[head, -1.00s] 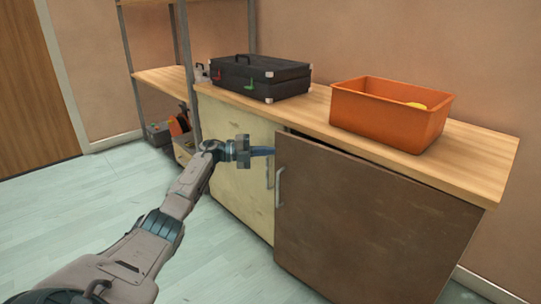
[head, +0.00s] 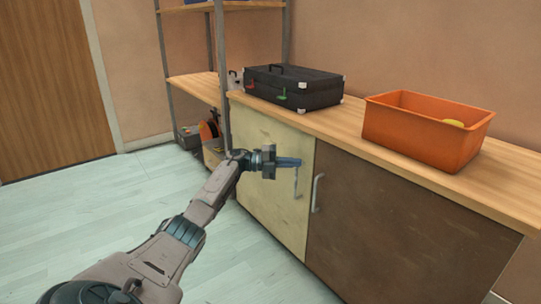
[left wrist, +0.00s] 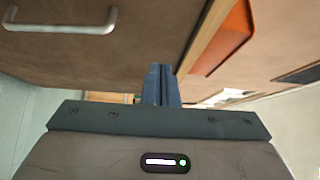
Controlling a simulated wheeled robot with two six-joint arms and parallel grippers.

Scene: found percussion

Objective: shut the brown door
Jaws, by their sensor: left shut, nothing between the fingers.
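The brown door (head: 405,225) is the right-hand door of the low cabinet. It looks flush with the cabinet front, and no gap shows along its top edge. Its metal handle (head: 317,193) is near its left edge. The brown door (left wrist: 100,55) and its handle (left wrist: 60,27) also show in the left wrist view. My left gripper (head: 299,162) is shut and empty, in front of the cabinet by the upper right of the cream door (head: 265,180). Its closed fingers (left wrist: 161,84) point toward the cabinet. I cannot tell whether they touch it. My right gripper is out of view.
The wooden counter (head: 355,133) carries a black case (head: 293,88) and an orange bin (head: 428,130) with something yellow inside. The cream door's handle (head: 296,184) is just below my left fingers. A metal shelf rack (head: 222,80) stands beyond. The floor (head: 95,205) at left is clear.

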